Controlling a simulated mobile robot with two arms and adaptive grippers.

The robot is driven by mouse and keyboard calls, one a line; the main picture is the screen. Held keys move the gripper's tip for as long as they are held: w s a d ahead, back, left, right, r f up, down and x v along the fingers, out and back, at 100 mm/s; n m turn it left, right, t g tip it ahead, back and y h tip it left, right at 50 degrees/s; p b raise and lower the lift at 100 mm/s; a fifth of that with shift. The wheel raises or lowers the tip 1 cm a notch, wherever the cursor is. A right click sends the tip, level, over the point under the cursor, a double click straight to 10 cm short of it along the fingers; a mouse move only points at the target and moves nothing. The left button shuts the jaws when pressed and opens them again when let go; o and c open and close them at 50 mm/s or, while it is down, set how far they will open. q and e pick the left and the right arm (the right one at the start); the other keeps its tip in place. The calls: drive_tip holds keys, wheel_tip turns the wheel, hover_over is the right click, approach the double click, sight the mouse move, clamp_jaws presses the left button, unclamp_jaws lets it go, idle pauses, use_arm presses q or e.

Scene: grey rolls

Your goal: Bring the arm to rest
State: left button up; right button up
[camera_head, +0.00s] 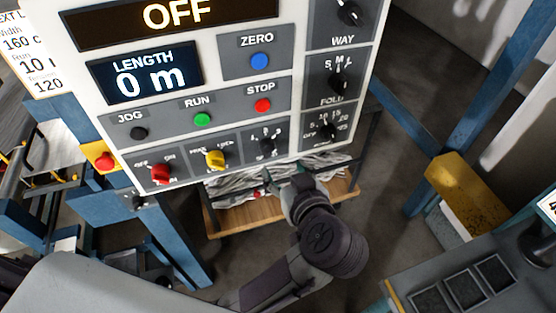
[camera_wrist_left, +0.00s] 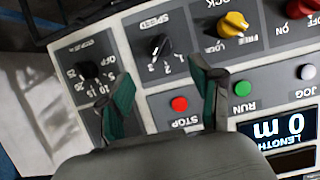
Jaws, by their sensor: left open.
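My left arm (camera_head: 325,245) reaches up from the bottom of the head view. Its gripper (camera_head: 285,182) is just below the lower edge of a light control panel (camera_head: 205,17), partly hidden by the wrist. In the left wrist view the two green-padded fingers (camera_wrist_left: 163,95) stand apart with nothing between them. The panel appears upside down behind them, with the red STOP button (camera_wrist_left: 179,104) and the black SPEED knob (camera_wrist_left: 160,47) seen through the gap. I cannot tell whether a finger touches the panel. My right gripper is not in view.
The panel display (camera_head: 167,12) reads OFF and the length display (camera_head: 145,78) reads 0 m. A red knob (camera_head: 161,173) and a yellow knob (camera_head: 214,159) stick out low on the panel. Blue posts (camera_head: 480,100) stand at right.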

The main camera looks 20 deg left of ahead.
use_arm(q)
drive_tip(key=shift+s+d+r, duration=0.25)
drive_tip(key=shift+s+d, duration=0.05)
drive_tip(key=shift+s, duration=0.2)
